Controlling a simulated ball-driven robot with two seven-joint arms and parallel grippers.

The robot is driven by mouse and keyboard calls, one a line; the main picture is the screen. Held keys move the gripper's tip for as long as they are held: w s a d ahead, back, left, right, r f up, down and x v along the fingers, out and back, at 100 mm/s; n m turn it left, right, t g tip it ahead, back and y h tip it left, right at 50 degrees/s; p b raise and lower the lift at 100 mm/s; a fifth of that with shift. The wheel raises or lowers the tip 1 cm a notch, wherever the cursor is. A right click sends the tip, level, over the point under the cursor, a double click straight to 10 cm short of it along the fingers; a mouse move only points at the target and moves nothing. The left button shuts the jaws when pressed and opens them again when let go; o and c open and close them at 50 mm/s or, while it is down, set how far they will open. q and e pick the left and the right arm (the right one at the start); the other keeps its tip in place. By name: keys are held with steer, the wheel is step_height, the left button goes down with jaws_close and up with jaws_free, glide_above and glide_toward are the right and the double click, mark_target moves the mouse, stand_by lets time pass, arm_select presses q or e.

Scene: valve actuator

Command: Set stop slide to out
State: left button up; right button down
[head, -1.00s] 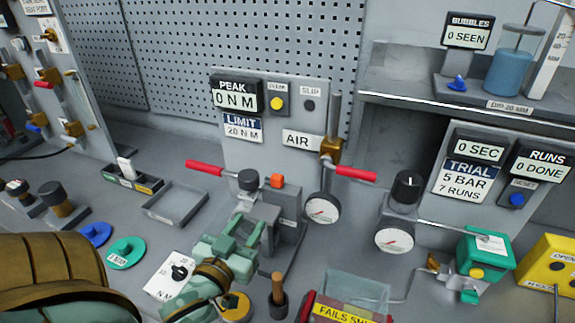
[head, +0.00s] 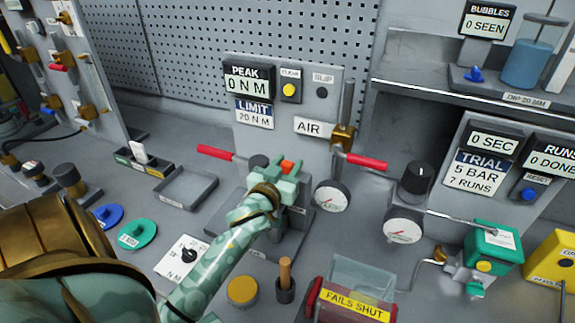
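My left gripper (head: 283,176), pale green, reaches in from the lower left to the grey fixture (head: 290,238) in front of the panel. Its fingertips are at a small orange block (head: 287,166) on the fixture's top, which shows just behind and between them. I cannot tell whether the fingers touch or grip it. No part is labelled as the stop slide, and the gripper hides much of the fixture. My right gripper is not in view.
An air valve with a red handle (head: 366,162) and a gauge (head: 331,197) stand close on the right. An empty grey tray (head: 184,188) lies left.

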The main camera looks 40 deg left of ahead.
arm_select(q)
jaws_close()
steer(key=shift+w+d+p, duration=0.25)
steer(key=shift+d, duration=0.45)
steer(key=shift+w+d+p, duration=0.2)
steer(key=shift+w+d, duration=0.05)
steer(key=shift+d, duration=0.4)
jaws_free()
steer(key=shift+a, duration=0.1)
